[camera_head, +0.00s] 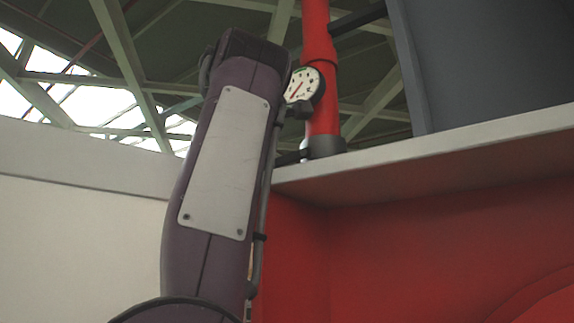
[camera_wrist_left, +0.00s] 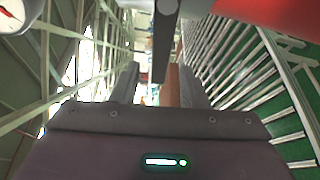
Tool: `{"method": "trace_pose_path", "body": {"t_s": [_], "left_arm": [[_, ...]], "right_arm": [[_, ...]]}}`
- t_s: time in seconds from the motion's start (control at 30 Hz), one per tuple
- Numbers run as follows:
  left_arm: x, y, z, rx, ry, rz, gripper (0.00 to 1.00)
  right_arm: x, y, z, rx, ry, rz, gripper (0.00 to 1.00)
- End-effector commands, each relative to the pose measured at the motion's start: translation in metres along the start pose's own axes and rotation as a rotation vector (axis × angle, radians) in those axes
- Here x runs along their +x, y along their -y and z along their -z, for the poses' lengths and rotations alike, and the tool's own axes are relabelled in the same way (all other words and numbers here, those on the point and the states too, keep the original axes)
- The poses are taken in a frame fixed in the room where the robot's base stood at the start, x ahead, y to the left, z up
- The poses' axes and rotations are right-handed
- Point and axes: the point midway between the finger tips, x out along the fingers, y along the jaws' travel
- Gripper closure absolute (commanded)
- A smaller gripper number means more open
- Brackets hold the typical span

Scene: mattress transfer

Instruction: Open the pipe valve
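The red pipe (camera_head: 318,65) stands upright behind my left arm in the head view. A white round gauge (camera_head: 303,86) with a red needle is on it, and a small dark fitting (camera_head: 300,109) shows below the gauge. The left wrist view shows part of the gauge (camera_wrist_left: 14,14) at the top left and the red pipe (camera_wrist_left: 285,14) at the top right. There a grey bar (camera_wrist_left: 164,42), likely the valve handle, reaches down between the fingers of my left gripper (camera_wrist_left: 159,70). The fingers are apart, and contact cannot be told. The head view hides this gripper. My right gripper is out of view.
A pale ledge (camera_head: 440,146) runs to the right at the pipe's base, above a red panel (camera_head: 420,240). A large grey panel (camera_head: 490,60) rises behind the ledge. A pale wall (camera_head: 80,220) is on the left.

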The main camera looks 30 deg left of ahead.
Motion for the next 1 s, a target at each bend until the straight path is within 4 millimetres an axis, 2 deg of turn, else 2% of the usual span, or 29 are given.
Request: {"method": "trace_pose_path", "body": {"t_s": [0.1,0.23,0.6,0.9,1.0], "left_arm": [[0.019,-0.003,0.000,-0.001,-0.001,0.002,0.60],[0.033,-0.002,0.001,-0.001,-0.001,0.000,0.60],[0.038,0.000,0.001,-0.001,-0.001,-0.002,0.61],[0.038,0.000,0.000,0.000,-0.001,-0.001,1.00],[0.038,0.000,0.000,0.000,-0.001,-0.001,1.00]], "right_arm": [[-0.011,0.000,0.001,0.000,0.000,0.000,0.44],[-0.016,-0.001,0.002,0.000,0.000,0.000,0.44],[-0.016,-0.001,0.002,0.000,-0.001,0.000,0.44],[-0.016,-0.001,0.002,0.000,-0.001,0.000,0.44],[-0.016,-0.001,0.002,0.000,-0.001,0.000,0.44]]}}
